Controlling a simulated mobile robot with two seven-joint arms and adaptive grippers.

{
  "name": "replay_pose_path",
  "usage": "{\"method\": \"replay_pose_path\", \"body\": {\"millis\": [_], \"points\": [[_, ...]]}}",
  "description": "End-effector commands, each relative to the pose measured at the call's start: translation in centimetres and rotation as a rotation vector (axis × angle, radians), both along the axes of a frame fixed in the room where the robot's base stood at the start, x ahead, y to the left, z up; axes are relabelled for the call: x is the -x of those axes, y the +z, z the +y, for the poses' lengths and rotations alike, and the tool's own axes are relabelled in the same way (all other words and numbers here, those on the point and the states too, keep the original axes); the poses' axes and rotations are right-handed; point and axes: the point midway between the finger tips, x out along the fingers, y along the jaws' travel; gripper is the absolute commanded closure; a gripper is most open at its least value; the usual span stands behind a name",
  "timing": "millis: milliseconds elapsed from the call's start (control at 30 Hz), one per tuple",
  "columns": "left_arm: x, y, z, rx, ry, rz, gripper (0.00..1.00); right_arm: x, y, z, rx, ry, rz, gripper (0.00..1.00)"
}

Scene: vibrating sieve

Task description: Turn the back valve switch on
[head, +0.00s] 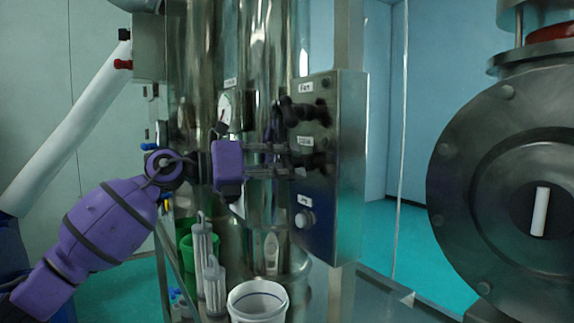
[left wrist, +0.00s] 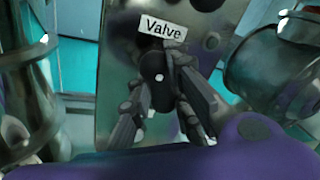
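A steel control panel (head: 345,165) on the sieve tower carries dark rotary switches and a pale button. In the left wrist view a dark switch knob (left wrist: 155,68) sits under a label reading "Valve". In the head view the middle switch (head: 319,160) is in front of my left gripper (head: 286,161), partly hidden by its fingers. My left gripper, purple-bodied, also shows in the left wrist view (left wrist: 158,92). Its fingers are apart, one on each side of the Valve knob; I cannot tell whether they touch it. My right gripper is not in view.
An upper dark switch (head: 305,112) is close above the gripper, and a pale button (head: 305,218) is below. A white bucket (head: 258,303) and pale cylinders (head: 212,280) stand below the arm. A large round metal flange (head: 480,200) is at the right.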

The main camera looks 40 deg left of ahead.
Motion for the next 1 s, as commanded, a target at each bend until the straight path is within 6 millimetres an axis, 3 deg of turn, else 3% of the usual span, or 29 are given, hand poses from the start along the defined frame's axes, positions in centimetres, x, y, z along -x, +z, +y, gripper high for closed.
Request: {"method": "replay_pose_path", "body": {"millis": [467,1000], "points": [[0.03,-0.01,-0.01,-0.072,-0.001,-0.029,1.0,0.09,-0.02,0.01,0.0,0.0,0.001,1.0],[0.06,0.01,-0.06,-0.498,0.0,-0.204,1.0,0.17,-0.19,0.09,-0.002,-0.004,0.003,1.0]]}}
